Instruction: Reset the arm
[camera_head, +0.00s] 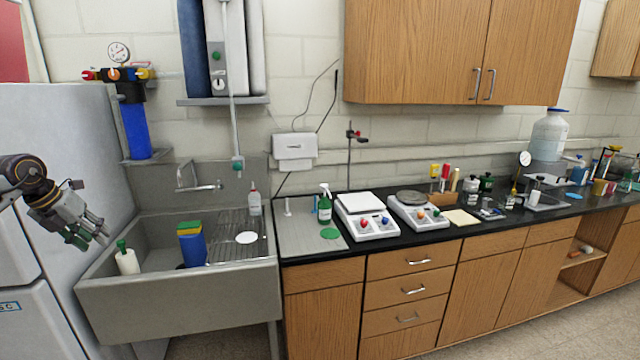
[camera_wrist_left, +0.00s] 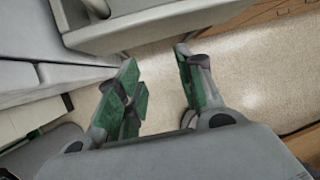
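My left gripper (camera_head: 92,236) is raised at the left edge of the head view, in front of the white fridge-like cabinet (camera_head: 50,130) and left of the sink. In the left wrist view, its two green-padded fingers (camera_wrist_left: 162,92) stand apart with bare floor showing between them. It is open and holds nothing. My right gripper does not show in either view.
A metal sink (camera_head: 180,300) holds a white bottle (camera_head: 127,260) and a blue container (camera_head: 192,248). To its right, a black counter carries a green spray bottle (camera_head: 324,205), two hotplate-like devices and several small bottles. Speckled floor (camera_wrist_left: 265,75) is clear below the gripper.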

